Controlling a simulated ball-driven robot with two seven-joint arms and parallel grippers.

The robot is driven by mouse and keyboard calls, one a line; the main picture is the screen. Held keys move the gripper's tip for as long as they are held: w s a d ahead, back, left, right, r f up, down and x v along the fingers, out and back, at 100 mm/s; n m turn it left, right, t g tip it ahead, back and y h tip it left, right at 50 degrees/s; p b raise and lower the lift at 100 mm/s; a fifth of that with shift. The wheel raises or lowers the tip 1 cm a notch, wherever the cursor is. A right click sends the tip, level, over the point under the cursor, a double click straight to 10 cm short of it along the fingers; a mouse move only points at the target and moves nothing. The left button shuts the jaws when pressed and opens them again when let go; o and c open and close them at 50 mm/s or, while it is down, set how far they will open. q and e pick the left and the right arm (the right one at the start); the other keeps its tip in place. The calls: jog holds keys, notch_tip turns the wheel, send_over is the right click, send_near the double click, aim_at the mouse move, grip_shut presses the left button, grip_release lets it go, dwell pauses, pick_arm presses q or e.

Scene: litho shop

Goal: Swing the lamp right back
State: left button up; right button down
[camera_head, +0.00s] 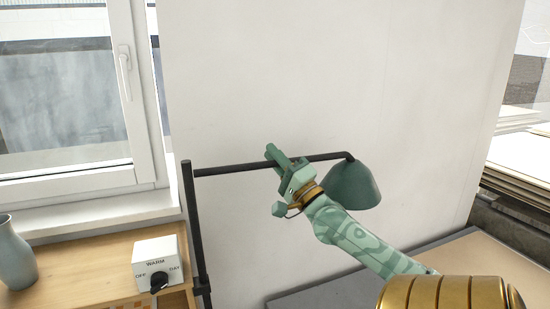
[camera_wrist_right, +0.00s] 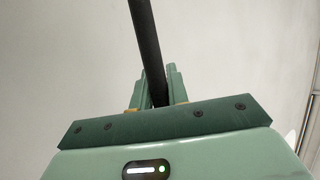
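The lamp has a dark horizontal arm (camera_head: 232,168) on a black upright post (camera_head: 189,225), with a green cone shade (camera_head: 354,187) at the arm's right end. The arm reaches rightward from the post, in front of the pale wall. My right gripper (camera_head: 273,153) is at about the middle of the arm, left of the shade. In the right wrist view the dark bar (camera_wrist_right: 147,45) runs between the two fingers (camera_wrist_right: 157,88), which appear closed against it on both sides. My forearm hides a little of the shade's lower left. My left gripper is not in view.
A wooden bench (camera_head: 85,270) at the left holds a grey vase (camera_head: 14,258) and a white switch box (camera_head: 160,262) marked OFF, WARM and DAY. A window (camera_head: 60,90) is behind it. Stacked sheets (camera_head: 520,165) lie at the far right. The wall area around the lamp is clear.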

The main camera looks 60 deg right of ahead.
jog(key=c, duration=1.4)
grip_release()
jog(key=shift+o, duration=0.2)
jog(key=shift+f, duration=0.1)
jog(key=b+v, duration=0.8)
jog(key=v, duration=0.8)
jog(key=shift+s, duration=0.15)
